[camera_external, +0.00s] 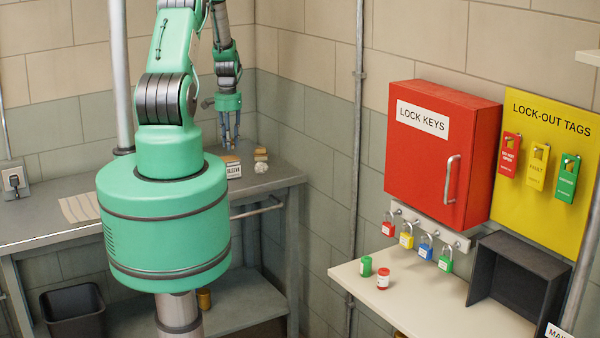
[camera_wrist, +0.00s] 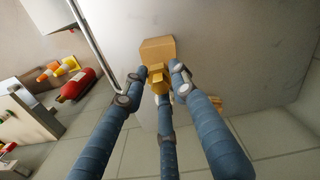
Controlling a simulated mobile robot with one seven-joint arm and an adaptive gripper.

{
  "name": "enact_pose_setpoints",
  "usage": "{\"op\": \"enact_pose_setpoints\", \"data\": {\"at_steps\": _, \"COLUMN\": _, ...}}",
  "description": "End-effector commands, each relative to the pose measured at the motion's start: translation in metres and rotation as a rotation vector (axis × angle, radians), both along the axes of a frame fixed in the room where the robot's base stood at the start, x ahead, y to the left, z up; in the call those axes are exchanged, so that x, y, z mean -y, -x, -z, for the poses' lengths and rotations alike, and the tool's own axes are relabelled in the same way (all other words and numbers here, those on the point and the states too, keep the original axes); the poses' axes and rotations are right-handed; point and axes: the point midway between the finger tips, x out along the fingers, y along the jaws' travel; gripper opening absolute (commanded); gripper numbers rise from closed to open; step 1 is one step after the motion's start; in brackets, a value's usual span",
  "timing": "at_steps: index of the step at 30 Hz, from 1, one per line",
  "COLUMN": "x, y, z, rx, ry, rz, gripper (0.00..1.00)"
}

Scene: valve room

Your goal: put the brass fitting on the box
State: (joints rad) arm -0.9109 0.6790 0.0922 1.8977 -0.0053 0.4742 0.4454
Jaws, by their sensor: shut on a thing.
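My gripper (camera_external: 230,146) points down over the back right of the grey workbench (camera_external: 290,172). In the wrist view its three blue fingers (camera_wrist: 158,88) are shut around the brass fitting (camera_wrist: 157,76), a small yellow-gold piece. A tan box (camera_wrist: 157,47) lies just beyond the fitting in that view. In the external view a small box with a white printed label (camera_external: 233,170) stands below the fingertips. The fitting is not clear there, and I cannot tell whether it touches the box.
A brown block (camera_external: 261,154) and a whitish lump (camera_external: 261,167) sit right of the labelled box.

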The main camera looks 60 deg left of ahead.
Motion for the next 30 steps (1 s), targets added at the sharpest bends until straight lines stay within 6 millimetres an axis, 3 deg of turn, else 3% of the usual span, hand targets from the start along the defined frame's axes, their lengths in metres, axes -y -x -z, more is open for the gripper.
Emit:
{"op": "enact_pose_setpoints", "data": {"at_steps": 8, "x": 0.0, "y": 0.0, "z": 0.001, "rx": 0.0, "ry": 0.0, "rz": 0.0, "gripper": 0.01}}
{"op": "enact_pose_setpoints", "data": {"at_steps": 21, "x": 0.001, "y": 0.001, "z": 0.032, "rx": 0.0, "ry": 0.001, "rz": 0.0, "gripper": 0.01}}
{"op": "enact_pose_setpoints", "data": {"at_steps": 30, "x": 0.0, "y": 0.0, "z": 0.035, "rx": 0.001, "ry": 0.0, "rz": 0.0, "gripper": 0.01}}
